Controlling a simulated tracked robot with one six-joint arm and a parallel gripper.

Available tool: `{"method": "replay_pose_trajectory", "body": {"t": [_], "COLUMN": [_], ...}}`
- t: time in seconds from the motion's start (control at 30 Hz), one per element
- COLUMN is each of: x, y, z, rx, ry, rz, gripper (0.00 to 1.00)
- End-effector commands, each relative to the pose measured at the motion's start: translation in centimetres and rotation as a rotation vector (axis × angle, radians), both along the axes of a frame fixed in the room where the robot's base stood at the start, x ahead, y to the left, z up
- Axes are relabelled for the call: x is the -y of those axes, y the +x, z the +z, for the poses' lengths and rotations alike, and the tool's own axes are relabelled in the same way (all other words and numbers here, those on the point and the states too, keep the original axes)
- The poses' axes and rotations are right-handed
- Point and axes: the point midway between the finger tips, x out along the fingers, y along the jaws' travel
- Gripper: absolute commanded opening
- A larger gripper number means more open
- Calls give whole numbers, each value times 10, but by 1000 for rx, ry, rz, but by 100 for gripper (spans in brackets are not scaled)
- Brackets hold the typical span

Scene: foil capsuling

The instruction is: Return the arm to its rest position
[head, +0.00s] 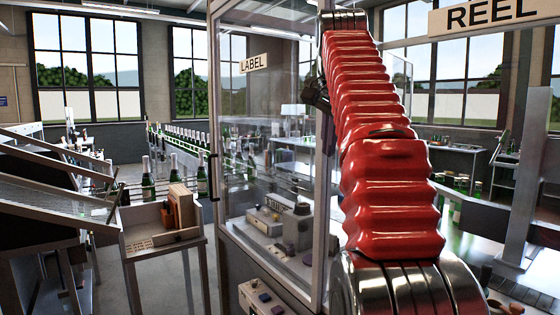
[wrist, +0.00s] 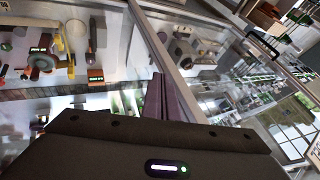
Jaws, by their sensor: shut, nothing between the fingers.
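My arm (head: 380,165), in a red ribbed sleeve, stands raised and bent on the right of the head view, in front of the glass cabinet. My gripper (wrist: 158,97) shows in the wrist view as two narrow purplish fingers pressed together, with nothing between them. The dark gripper body fills the bottom of that view and carries a small lit display. In the head view a dark part beside the sleeve may belong to the gripper, but the sleeve hides most of it. The wrist view is tilted and looks onto glass panes and metal frames.
The glass cabinet (head: 265,150) marked LABEL stands close to my arm, with a machine (head: 285,225) inside. Several bottles (head: 200,178) line the conveyor behind. A REEL sign (head: 485,14) hangs upper right.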

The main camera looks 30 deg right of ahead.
Motion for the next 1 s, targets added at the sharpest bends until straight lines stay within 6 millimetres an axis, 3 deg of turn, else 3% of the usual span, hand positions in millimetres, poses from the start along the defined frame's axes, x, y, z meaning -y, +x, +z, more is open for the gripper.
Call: {"method": "replay_pose_trajectory", "body": {"t": [0.47,0.77,1.0], "x": [4,16,4], "y": [9,34,39], "z": [4,-45,-91], "rx": [1,-80,-147], "ry": [-69,-122,-157], "rz": [80,210,337], "gripper": [0,0,0]}}
